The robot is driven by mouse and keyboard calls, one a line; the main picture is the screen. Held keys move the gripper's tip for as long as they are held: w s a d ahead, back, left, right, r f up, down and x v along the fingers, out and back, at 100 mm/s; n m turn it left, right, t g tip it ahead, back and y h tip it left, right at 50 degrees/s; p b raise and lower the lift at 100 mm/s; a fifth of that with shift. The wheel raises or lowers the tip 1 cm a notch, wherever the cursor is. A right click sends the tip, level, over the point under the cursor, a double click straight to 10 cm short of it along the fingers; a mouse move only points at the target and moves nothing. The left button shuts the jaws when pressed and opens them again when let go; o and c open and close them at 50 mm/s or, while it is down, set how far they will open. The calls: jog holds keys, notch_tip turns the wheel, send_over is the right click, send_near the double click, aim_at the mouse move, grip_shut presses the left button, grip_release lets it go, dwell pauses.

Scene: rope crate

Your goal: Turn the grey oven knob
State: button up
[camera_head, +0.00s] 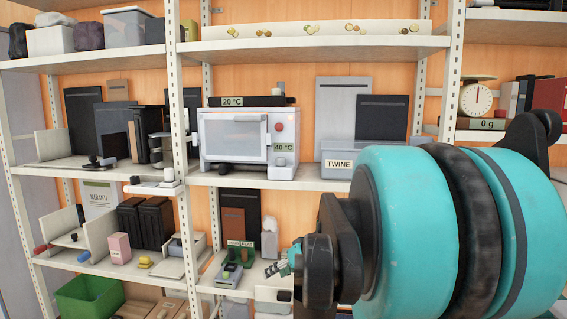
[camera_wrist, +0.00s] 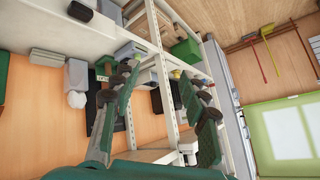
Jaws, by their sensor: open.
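A white oven (camera_head: 234,137) stands on the middle shelf in the head view, its glass door shut. My gripper (camera_head: 275,267) is below and apart from the oven, partly hidden behind my arm. In the wrist view my gripper (camera_wrist: 157,82) is open, its two green-padded fingers apart with nothing between them. I cannot identify the oven in the wrist view.
A 20 °C display (camera_head: 232,101) sits on top of the oven. A TWINE box (camera_head: 339,164) stands to its right, and a white shelf post (camera_head: 181,140) to its left. Boxes and small tools crowd the lower shelf (camera_head: 235,290) near my gripper. A green crate (camera_head: 88,298) is at lower left.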

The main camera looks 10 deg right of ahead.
jog(key=w+d+r+n+t+y, duration=0.1)
jog(key=w+d+r+t, duration=0.3)
jog(key=r, duration=0.4)
jog(key=w+d+r+n+t+y, duration=0.1)
jog(key=w+d+r, duration=0.35)
jog(key=r, duration=0.35)
jog(key=t, duration=0.4)
send_near(284, 161)
jog(key=shift+n+y, duration=0.3)
jog(key=shift+n, duration=0.1)
jog(key=x, duration=1)
jog(key=shift+w+d+f, duration=0.15)
jog(key=shift+w, duration=0.2)
jog(key=shift+c, duration=0.2)
jog(key=c, duration=0.8)
jog(key=shift+c, duration=0.2)
